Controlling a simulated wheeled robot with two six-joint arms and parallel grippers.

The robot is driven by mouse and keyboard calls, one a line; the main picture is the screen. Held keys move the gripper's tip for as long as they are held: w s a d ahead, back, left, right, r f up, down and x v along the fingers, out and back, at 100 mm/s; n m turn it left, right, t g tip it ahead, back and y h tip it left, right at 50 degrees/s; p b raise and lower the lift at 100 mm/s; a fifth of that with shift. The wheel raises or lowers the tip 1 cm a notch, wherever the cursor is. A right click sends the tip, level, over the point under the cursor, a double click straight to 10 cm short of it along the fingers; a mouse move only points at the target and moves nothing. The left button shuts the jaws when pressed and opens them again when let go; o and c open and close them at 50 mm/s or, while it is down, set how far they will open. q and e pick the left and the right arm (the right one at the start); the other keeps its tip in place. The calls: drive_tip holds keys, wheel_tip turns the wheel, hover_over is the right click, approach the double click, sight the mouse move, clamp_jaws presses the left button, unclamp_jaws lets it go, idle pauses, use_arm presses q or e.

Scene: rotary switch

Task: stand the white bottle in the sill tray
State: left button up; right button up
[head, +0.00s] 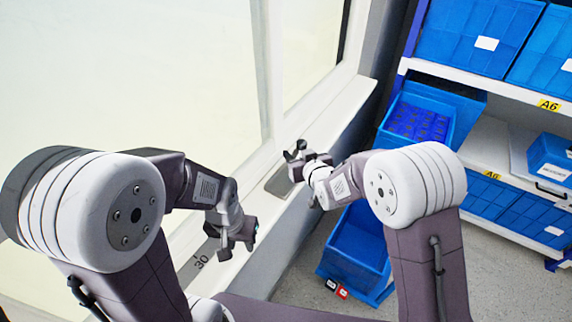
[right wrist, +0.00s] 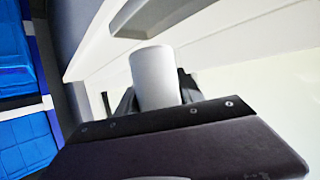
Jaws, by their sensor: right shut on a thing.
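The white bottle (right wrist: 155,78) shows in the right wrist view as a plain pale cylinder between the dark fingers of my right gripper (right wrist: 157,92). My right gripper is shut on it. In the head view my right gripper (head: 296,156) is over the window sill, close to the grey sill tray (head: 278,184); I cannot clearly make out the bottle there. A grey shape that looks like the tray (right wrist: 150,18) shows beyond the bottle in the right wrist view, apart from it in the picture. My left gripper (head: 237,243) is open and empty over the nearer sill.
The white window sill (head: 345,105) runs along the window. A grey plate marked 30 (head: 200,262) lies on its near part. To the right, a shelf rack (head: 480,83) holds blue bins (head: 470,35). A blue crate (head: 358,245) stands on the floor below the sill.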

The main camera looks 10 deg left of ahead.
sight(286, 172)
use_arm(q)
drive_tip(key=shift+r, duration=0.15)
use_arm(e)
drive_tip(key=a+f, duration=0.1)
drive_tip(key=w+a, duration=0.1)
drive_tip(key=w+a+f, duration=0.1)
drive_tip(key=a, duration=0.1)
drive_tip(key=shift+w+f, duration=0.1)
drive_tip(key=shift+f, duration=0.25)
use_arm(q)
drive_tip(key=shift+s, duration=0.15)
use_arm(e)
wheel_tip(286, 172, down, 4)
drive_tip(key=shift+r, duration=0.25)
drive_tip(key=shift+f, duration=0.3)
use_arm(q)
drive_tip(key=shift+f, duration=0.25)
use_arm(e)
drive_tip(key=shift+f, duration=0.2)
use_arm(q)
drive_tip(key=shift+r, duration=0.1)
use_arm(e)
drive_tip(key=o, duration=1.2)
drive_tip(key=shift+c, duration=0.2)
drive_tip(key=shift+r, duration=0.1)
